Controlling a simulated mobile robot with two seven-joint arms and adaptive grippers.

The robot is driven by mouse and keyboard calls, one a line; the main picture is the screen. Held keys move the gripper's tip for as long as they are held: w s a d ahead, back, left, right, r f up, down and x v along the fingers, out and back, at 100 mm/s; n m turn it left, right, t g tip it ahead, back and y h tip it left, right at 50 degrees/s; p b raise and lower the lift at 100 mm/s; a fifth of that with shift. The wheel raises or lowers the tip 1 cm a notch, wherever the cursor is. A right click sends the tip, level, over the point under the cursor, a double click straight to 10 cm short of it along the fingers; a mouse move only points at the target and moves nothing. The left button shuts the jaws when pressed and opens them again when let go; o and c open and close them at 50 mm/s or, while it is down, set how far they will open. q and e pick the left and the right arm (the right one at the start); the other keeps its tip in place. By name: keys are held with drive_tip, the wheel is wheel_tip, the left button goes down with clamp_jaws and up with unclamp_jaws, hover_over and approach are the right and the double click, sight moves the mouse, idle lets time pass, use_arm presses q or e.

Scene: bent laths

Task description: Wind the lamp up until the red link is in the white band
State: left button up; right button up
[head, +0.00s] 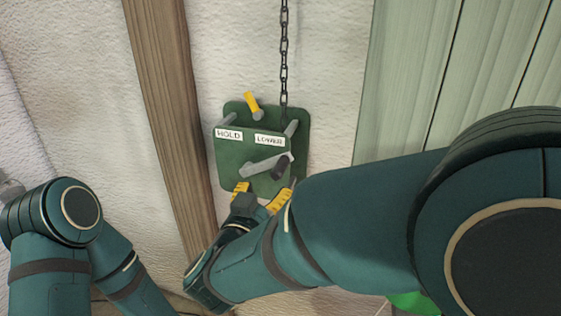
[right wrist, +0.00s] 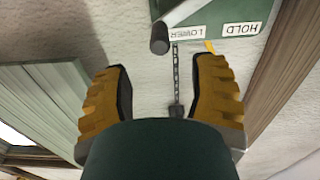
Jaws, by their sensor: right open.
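A green winch plate (head: 232,160) is on the pale wall, with a grey crank arm (head: 262,164) and a dark crank knob (head: 281,167) at its right end. The knob (right wrist: 159,38) also shows in the right wrist view. A yellow-tipped lever (head: 252,103) stands at the plate's top, above the HOLD label (head: 229,134) and LOWER label (head: 269,140). A dark chain (head: 284,50) runs up from the plate. My right gripper (head: 262,194) is open and empty, just below the crank; the knob is beyond its fingertips (right wrist: 160,88). The lamp, red link and white band do not show.
A wooden post (head: 170,100) stands left of the plate, and pale green boards (head: 420,70) are to the right. Two grey pegs (head: 227,119) (head: 291,128) stick out by the labels. A bright green thing (head: 410,300) shows partly below my right arm.

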sight(282, 164)
drive_tip(key=b+x, duration=0.1)
drive_tip(key=x, duration=1)
drive_tip(key=shift+w, duration=0.25)
clamp_jaws()
